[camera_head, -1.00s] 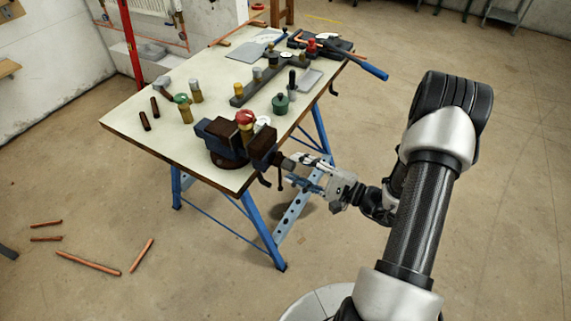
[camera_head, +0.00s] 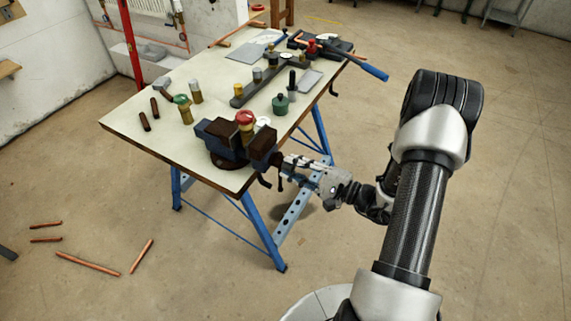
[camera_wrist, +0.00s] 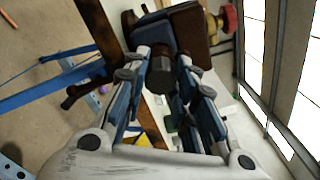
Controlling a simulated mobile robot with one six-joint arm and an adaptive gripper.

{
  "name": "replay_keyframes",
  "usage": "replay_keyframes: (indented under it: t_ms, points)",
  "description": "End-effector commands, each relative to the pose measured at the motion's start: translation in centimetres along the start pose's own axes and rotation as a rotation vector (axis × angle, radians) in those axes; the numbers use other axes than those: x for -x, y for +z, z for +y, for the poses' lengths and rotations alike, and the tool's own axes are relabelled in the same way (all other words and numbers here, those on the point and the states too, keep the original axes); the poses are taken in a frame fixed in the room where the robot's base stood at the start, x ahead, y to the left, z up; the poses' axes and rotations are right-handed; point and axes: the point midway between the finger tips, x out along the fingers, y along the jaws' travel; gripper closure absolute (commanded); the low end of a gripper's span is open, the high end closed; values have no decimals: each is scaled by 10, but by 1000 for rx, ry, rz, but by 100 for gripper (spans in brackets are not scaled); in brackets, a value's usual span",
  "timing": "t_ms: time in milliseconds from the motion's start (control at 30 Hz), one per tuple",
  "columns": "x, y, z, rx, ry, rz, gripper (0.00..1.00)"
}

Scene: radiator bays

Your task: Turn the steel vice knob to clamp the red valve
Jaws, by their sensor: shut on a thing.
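The blue vice (camera_head: 213,134) with dark brown jaws is mounted at the near corner of the workbench. The red valve (camera_head: 245,117), a red cap on a brass body, stands upright between the jaws; I cannot tell how tightly they touch it. It also shows in the wrist view (camera_wrist: 229,17). My gripper (camera_head: 284,162) is at the vice's right end. In the wrist view, the dark round steel vice knob (camera_wrist: 160,79) sits between the fingertips, and my gripper is shut on it. In the head view the fingers mostly hide the knob.
The workbench (camera_head: 165,152) holds a green-capped valve (camera_head: 182,101), a dark green pot (camera_head: 280,103), a grey rack (camera_head: 262,86) and a blue-handled tool (camera_head: 361,66). Copper pipes (camera_head: 87,264) lie on the floor at left.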

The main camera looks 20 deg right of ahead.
Motion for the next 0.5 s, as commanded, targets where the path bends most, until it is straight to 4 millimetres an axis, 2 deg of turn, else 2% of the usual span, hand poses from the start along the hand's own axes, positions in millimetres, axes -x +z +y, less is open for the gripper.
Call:
replay_keyframes:
  t_ms: [100,367,500]
  points:
    - [0,0,0,-1,1,0,100]
    - [0,0,1,-4,2,1,100]
    - [0,1,-1,-123,2,1,100]
